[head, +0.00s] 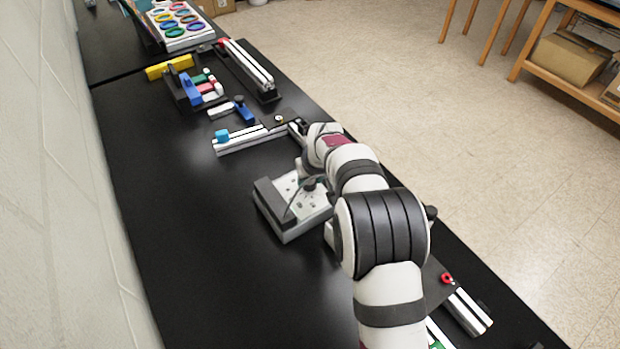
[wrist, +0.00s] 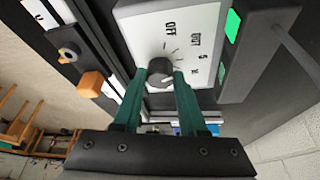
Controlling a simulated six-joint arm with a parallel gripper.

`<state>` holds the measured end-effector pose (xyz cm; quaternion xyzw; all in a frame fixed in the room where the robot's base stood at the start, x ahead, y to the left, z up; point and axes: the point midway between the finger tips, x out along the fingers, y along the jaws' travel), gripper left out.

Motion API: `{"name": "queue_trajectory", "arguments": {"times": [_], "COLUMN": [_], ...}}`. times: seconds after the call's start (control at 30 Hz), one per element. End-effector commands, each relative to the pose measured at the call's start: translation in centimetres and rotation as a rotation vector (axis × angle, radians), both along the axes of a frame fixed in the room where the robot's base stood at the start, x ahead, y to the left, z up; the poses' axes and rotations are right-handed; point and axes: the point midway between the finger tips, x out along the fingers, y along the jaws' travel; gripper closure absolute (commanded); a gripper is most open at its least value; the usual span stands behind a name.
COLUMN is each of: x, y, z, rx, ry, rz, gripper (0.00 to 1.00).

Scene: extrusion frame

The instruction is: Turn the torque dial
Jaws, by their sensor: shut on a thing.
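The torque dial (wrist: 159,66) is a small grey round knob on a white panel with printed marks, among them "OFF". In the wrist view my gripper (wrist: 160,78) has its two green fingers on either side of the dial, shut on it. The fingers hide part of the dial's sides. The panel (wrist: 203,22) belongs to a white and dark box, which also shows in the head view (head: 297,229). In the head view my gripper (head: 309,184) is small and dark above this box, and my arm hides the box's right part.
A red ring part (head: 447,278) lies near the front right edge. The black table (head: 190,270) is clear left of the box.

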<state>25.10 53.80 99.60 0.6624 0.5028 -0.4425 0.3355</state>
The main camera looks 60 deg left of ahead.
Motion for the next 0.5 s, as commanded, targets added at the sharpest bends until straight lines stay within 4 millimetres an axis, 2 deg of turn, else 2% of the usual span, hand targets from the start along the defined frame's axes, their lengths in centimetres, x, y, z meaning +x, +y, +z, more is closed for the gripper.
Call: {"name": "queue_trajectory", "arguments": {"times": [0.5], "x": [0.04], "y": [-0.07], "z": [-0.01], "rx": [-0.002], "ry": [0.001], "rz": [0.043], "gripper": [1.0]}}
